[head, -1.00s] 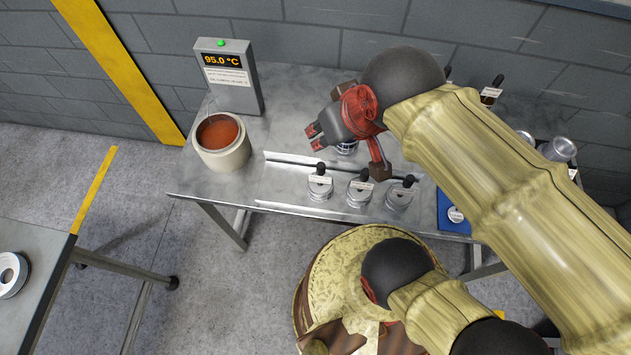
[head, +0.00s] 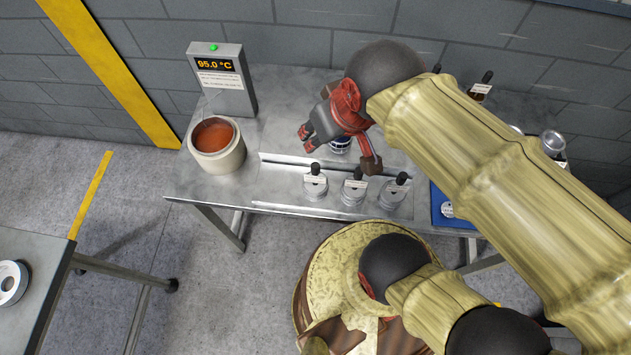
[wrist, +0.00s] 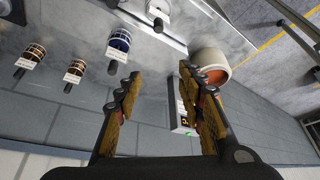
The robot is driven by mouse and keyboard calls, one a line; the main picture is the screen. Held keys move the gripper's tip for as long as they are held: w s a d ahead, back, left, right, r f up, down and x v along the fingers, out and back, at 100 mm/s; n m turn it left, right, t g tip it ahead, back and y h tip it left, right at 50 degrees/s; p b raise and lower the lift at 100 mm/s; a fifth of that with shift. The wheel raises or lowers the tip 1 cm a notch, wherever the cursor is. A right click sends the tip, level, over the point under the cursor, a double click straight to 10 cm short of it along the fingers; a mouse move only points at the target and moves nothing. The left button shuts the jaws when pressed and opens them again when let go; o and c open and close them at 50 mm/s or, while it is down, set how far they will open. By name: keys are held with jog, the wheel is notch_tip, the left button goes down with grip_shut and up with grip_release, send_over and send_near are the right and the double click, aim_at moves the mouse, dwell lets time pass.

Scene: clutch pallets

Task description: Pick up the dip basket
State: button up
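A cylindrical caged holder with a blue band (wrist: 119,42), a label and a dark handle stands on the bench in the wrist view. It is partly hidden under my gripper in the head view (head: 340,145). It looks like a dip basket, but its label cannot be read. Two similar amber-banded holders, one nearer (wrist: 75,70) and one farther left (wrist: 33,53), stand beside it. My gripper (wrist: 158,82) is open and empty, fingers wide apart. In the head view my gripper (head: 308,138) is above the bench, its fingers pointing left, apart from the blue holder.
A round pot of reddish-brown liquid (head: 217,166) stands at the bench's left end, before a 95.0 °C display box (head: 222,80). Several lidded metal pieces with black knobs (head: 315,187) line the front. A blue tray (head: 438,212) lies right. Bare bench (head: 272,130) shows right of the pot.

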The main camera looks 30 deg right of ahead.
aim_at(315, 165)
jog(key=w+f+g+p, duration=0.1)
jog(key=f+p, duration=0.1)
jog(key=f, duration=0.2)
jog(key=w+f+n+g+p, duration=0.1)
jog(key=f+g+p, duration=0.1)
jog(key=f+p, duration=0.1)
jog(key=w+f+g+p, duration=0.1)
jog(key=f+g+p, duration=0.1)
jog(key=f, duration=0.3)
jog(key=shift+w+d+f+n+p, duration=0.1)
jog(key=shift+d+n+p, duration=0.25)
jog(key=shift+p, duration=0.2)
jog(key=shift+w, duration=0.35)
jog(key=shift+s+f, duration=0.15)
jog(key=shift+f, duration=0.25)
jog(key=f, duration=0.4)
jog(key=f+b, duration=0.1)
jog(key=f, duration=0.1)
jog(key=shift+a+f, duration=0.25)
jog(key=shift+f, duration=0.1)
jog(key=shift+c, duration=0.5)
grip_shut()
